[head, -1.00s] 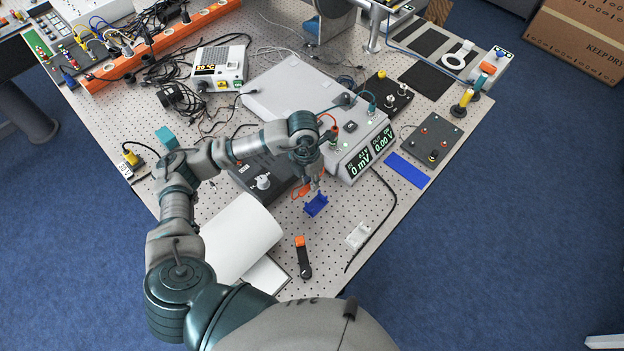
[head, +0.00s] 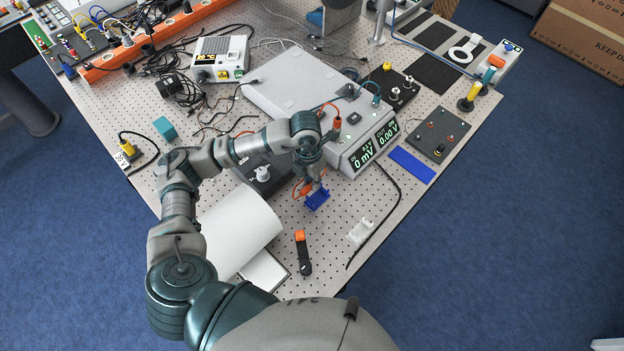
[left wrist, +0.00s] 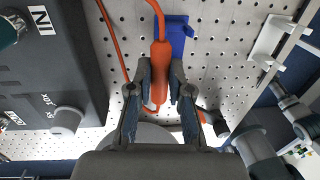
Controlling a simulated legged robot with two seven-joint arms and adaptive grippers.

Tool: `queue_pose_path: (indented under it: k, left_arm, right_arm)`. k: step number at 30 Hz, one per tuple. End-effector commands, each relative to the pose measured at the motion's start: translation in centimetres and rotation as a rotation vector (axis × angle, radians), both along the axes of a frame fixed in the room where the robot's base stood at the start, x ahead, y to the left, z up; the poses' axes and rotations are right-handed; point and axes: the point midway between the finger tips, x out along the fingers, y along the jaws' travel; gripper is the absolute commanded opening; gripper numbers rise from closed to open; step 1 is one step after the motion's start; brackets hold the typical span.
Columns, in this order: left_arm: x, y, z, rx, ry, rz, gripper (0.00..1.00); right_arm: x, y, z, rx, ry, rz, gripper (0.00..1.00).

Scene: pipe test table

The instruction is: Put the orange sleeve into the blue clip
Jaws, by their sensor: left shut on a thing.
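The orange sleeve (left wrist: 160,72), on an orange cable, lies between the fingers of my left gripper (left wrist: 160,68) in the left wrist view. The gripper is shut on it. The blue clip (left wrist: 178,36) lies on the perforated table just beyond the fingertips, beside the sleeve's far end and partly behind it. I cannot tell whether sleeve and clip touch. In the head view the blue clip (head: 318,202) sits right below my left gripper (head: 318,184), which hides its upper part. The sleeve is mostly hidden there. My right gripper is in neither view.
A dark box with a knob (head: 262,173) stands left of the gripper, and the meter (head: 362,145) stands behind it. An orange-and-black tool (head: 302,252) and a white bracket (head: 360,233) lie in front. A black cable runs at right.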

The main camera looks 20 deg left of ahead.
Motion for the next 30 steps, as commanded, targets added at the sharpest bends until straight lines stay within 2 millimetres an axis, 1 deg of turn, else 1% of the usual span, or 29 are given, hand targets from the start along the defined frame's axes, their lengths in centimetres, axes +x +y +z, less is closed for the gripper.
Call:
queue_pose_path:
  k: [5, 12, 15, 19, 26, 30]
  left_arm:
    - [0.0, -0.6, 0.2, 0.002, -0.002, -0.005, 0.0]
    - [-0.1, 0.3, 0.0, -0.004, 0.0, -0.004, 0.0]
    - [0.0, 0.7, -0.1, -0.008, 0.0, -0.003, 0.0]
    - [0.0, 1.1, -0.2, -0.012, 0.0, -0.001, 0.0]
    - [0.0, 1.2, -0.1, -0.01, -0.003, 0.001, 0.0]
    - [0.0, 0.8, 0.1, -0.007, -0.003, -0.001, 0.0]
  right_arm:
    - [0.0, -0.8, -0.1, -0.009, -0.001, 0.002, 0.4]
    - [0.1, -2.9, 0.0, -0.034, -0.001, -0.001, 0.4]
    - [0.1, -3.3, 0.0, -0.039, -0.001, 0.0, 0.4]
    - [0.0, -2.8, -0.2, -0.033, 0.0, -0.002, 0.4]
    - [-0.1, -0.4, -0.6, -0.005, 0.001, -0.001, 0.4]
    - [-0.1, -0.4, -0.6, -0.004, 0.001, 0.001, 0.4]
